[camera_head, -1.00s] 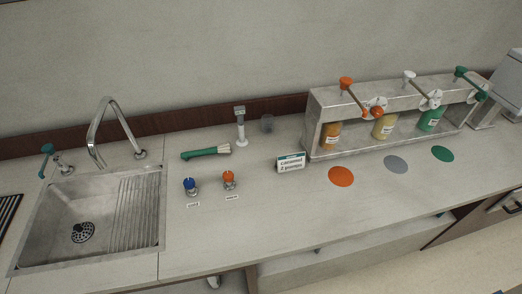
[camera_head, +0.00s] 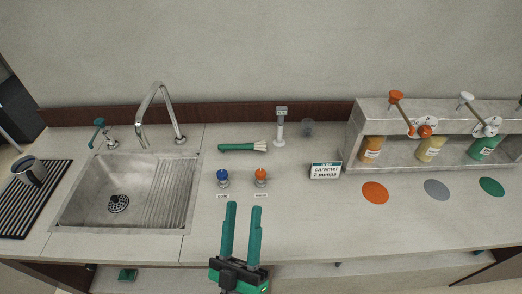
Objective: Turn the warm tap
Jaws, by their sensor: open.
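The warm tap (camera_head: 261,177) is a small orange-topped knob on a metal base, standing on the counter right of the sink, with a small label in front of it. A matching blue-topped tap (camera_head: 223,178) stands just left of it, also with a label. My gripper (camera_head: 243,206) has two green fingers, spread apart and empty. It points away from me over the front of the counter. Its fingertips appear just below the two taps in the picture, between them, and touch neither.
A sink (camera_head: 101,195) with a curved spout (camera_head: 159,110) lies left.

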